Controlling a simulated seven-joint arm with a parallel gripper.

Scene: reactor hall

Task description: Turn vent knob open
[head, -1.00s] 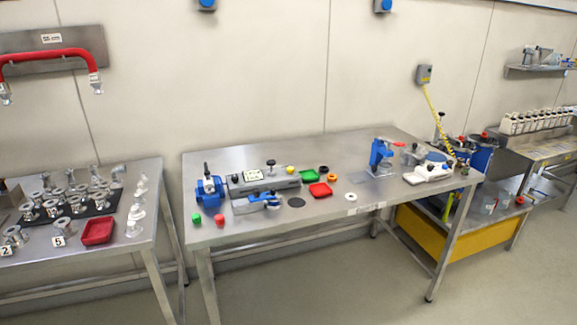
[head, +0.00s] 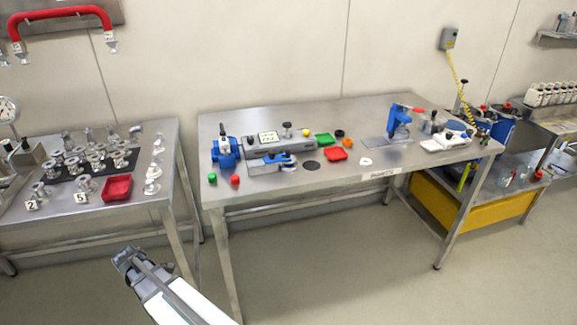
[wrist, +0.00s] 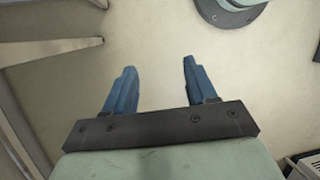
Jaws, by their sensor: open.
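I cannot tell for sure which part is the vent knob. A dark-topped knob (head: 287,127) stands upright on a long grey device (head: 290,145) on the middle table. A blue device (head: 226,150) with a dark upright part stands at that device's left end. My gripper (head: 122,257) is low in the head view, in front of the gap between the left and middle tables, well away from both devices. In the wrist view my gripper (wrist: 157,75) has its two blue fingers apart, with nothing between them and pale floor beyond.
The left table (head: 150,195) carries many metal fittings and a red tray (head: 117,188). A gauge (head: 7,109) shows at far left. Open floor lies in front.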

